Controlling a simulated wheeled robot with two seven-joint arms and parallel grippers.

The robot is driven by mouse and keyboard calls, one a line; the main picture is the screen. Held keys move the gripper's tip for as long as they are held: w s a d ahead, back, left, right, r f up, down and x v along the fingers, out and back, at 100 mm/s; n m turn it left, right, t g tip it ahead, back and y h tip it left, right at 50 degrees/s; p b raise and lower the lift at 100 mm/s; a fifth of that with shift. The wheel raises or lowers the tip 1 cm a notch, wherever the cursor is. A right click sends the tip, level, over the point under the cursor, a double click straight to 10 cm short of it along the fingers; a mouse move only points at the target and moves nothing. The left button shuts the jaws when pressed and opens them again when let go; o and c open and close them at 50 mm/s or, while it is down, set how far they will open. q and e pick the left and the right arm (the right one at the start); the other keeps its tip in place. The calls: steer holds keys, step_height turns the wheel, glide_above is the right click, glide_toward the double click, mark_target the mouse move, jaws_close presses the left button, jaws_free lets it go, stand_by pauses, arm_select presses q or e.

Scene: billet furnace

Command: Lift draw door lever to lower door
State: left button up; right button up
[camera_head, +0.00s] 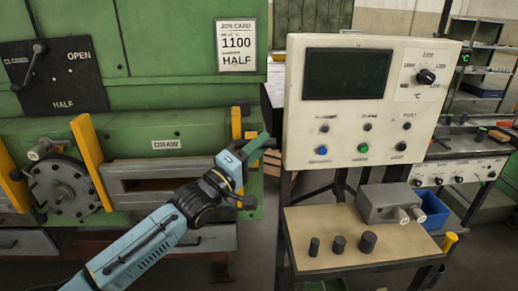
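The draw door (115,169) is a grey frame under the DRAW label on the green furnace, with a dark slot showing in it. Yellow and black parts (236,122) stand at the right end of the door, by my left gripper. I cannot tell for sure which of them is the door lever. My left gripper (258,144) is in front of the furnace's right end, pointing up and right. Its fingers overlap these parts in the picture; contact and finger opening are unclear. My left forearm hides the door's lower right. My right gripper is out of view.
A black plate (82,88) marked CLOSED, OPEN and HALF carries a black lever (38,50). A job card (237,45) reads 1100 and HALF. A control panel (292,120) and a small table (345,258) with several dark cylinders stand right of the gripper.

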arm_select(q)
steer(key=shift+o, duration=1.2)
steer(key=shift+w+a+r, duration=0.55)
steer(key=shift+a+r, duration=0.05)
steer(key=shift+w, duration=0.15)
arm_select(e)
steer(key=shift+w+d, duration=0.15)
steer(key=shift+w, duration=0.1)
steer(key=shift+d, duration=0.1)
arm_select(q)
steer(key=shift+s+a+f, duration=0.15)
steer(key=shift+s+f, duration=0.1)
steer(key=shift+f, duration=0.15)
steer(key=s+d+b+v, duration=0.1)
steer(key=b+v, duration=0.1)
steer(key=v, duration=1)
steer(key=shift+f+b, duration=0.25)
steer(key=shift+b, duration=0.1)
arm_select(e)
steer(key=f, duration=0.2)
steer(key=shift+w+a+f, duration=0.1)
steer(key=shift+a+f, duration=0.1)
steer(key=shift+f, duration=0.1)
arm_select(q)
steer(key=shift+a+f, duration=0.1)
steer(key=shift+a, duration=0.05)
